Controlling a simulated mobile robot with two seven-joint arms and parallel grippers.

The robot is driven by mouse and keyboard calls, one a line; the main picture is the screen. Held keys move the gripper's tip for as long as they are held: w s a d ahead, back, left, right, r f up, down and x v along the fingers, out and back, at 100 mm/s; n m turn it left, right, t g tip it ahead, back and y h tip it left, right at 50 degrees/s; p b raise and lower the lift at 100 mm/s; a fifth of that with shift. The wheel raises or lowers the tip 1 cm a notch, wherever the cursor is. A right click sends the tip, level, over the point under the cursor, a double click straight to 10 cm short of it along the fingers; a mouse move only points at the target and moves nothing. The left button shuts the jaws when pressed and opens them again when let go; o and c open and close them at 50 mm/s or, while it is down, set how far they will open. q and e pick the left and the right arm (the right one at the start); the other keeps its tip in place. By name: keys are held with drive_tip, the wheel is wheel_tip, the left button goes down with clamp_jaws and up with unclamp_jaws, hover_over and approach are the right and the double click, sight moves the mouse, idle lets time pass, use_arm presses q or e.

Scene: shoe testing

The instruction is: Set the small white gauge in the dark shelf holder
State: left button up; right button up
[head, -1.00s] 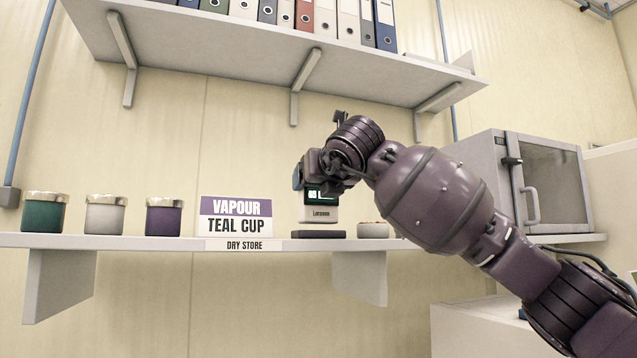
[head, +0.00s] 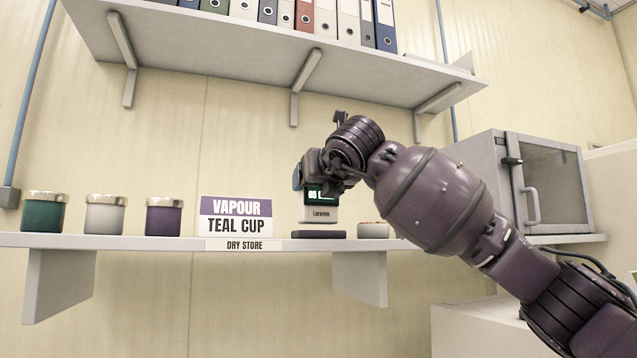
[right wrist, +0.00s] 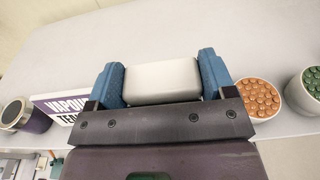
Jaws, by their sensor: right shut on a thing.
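The small white gauge (head: 318,213) has a dark display with green marks and is upright in my right gripper (head: 318,180). It hangs just above the dark shelf holder (head: 318,234), a low dark block on the shelf, with a thin gap visible between them. In the right wrist view the gauge's white top (right wrist: 163,82) sits between the blue fingers of my right gripper (right wrist: 163,85), which are shut on it. The holder is hidden in that view. My left gripper is in neither view.
The shelf (head: 140,241) carries teal (head: 44,214), white (head: 104,214) and purple (head: 164,216) cups, and a "VAPOUR TEAL CUP" sign (head: 236,216). A bowl of orange bits (head: 373,230) stands close right of the holder. An upper shelf (head: 270,62) with binders overhangs.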

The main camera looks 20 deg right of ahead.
idle(0.6)
drive_tip(key=shift+f+b, duration=0.3)
drive_tip(key=shift+f, duration=0.05)
drive_tip(key=shift+f+b, duration=0.3)
drive_tip(key=shift+f, duration=0.1)
drive_tip(key=shift+f, duration=0.35)
drive_tip(key=shift+f+b, duration=0.1)
drive_tip(key=shift+b, duration=0.2)
drive_tip(key=o, duration=1)
drive_tip(key=shift+o, duration=0.2)
